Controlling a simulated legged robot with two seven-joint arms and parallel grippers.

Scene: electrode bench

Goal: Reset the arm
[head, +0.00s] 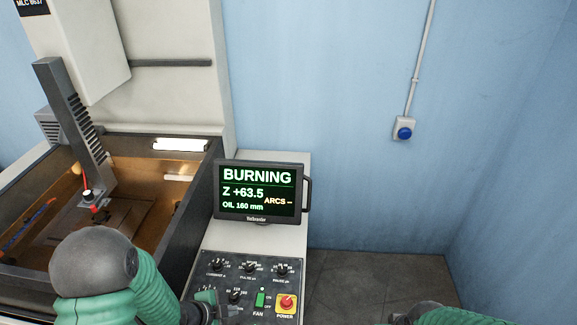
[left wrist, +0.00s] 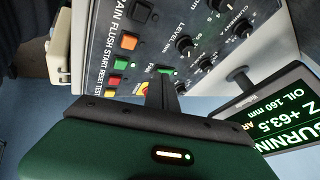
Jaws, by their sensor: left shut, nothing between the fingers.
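My left gripper (head: 217,308) is at the bottom of the head view, low over the lower left of the control panel (head: 213,258). Its fingers are together with nothing between them. In the left wrist view the dark fingers (left wrist: 162,92) point at the panel beside the green fan switch (left wrist: 166,70); I cannot tell whether they touch it. The fan switch also shows in the head view (head: 260,299), right of the gripper. Of my right arm, only a green part (head: 455,316) shows at the bottom edge; its gripper is out of view.
A monitor (head: 259,215) reading BURNING and Z +63.5 stands behind the panel. The red power knob (head: 287,302) is right of the fan switch. A dark-walled tank (head: 190,200) with the electrode head is at left. Floor to the right is clear.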

